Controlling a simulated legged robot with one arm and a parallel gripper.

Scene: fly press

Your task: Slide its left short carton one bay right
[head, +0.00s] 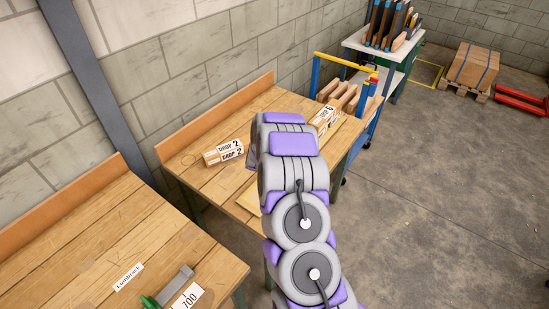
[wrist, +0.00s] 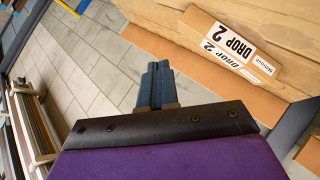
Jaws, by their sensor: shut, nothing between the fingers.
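A short wooden carton (head: 224,152) with "DROP 2" labels lies on the middle workbench, left of my arm in the head view. It also shows in the wrist view (wrist: 232,50), up and right of my fingers and apart from them. A second light carton (head: 324,118) with a printed label stands farther right on the same bench, partly behind my arm. My gripper (wrist: 156,68) shows its fingers together and empty in the wrist view. In the head view my arm links hide most of it.
The workbench (head: 188,160) has a raised wooden back board (head: 215,118) along the block wall. A nearer bench (head: 60,255) holds a "700" card (head: 188,298) and a grey-and-green tool. A blue-and-yellow trolley (head: 368,112) stands beyond.

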